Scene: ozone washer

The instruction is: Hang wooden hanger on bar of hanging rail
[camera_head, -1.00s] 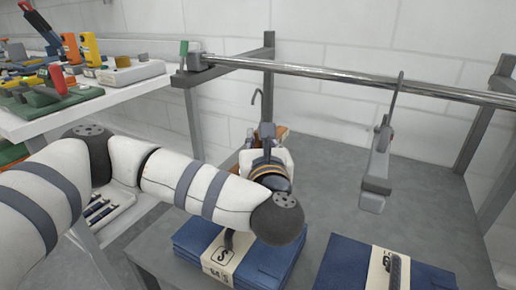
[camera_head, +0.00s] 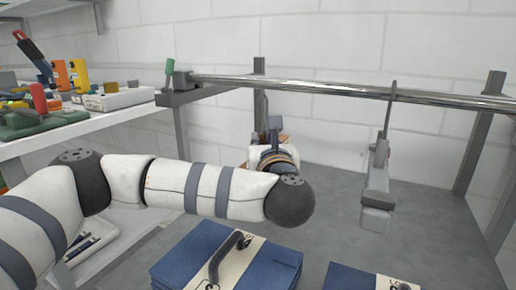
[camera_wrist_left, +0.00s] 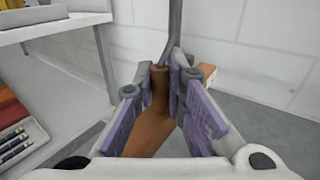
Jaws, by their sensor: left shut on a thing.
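The wooden hanger (camera_wrist_left: 155,110) is held by its brown neck between the purple pads of my left gripper (camera_wrist_left: 160,90) in the left wrist view. In the head view my left gripper (camera_head: 274,130) is just below the bar of the hanging rail (camera_head: 320,87), and my own wrist hides most of the hanger. I cannot tell there whether the hook touches the bar. My right gripper is not in view.
Folded blue clothes (camera_head: 180,258) lie on the grey surface below, with a second pile (camera_head: 345,278) to the right. A white shelf (camera_head: 100,122) with tools stands at the left. The bar's middle stretch is clear.

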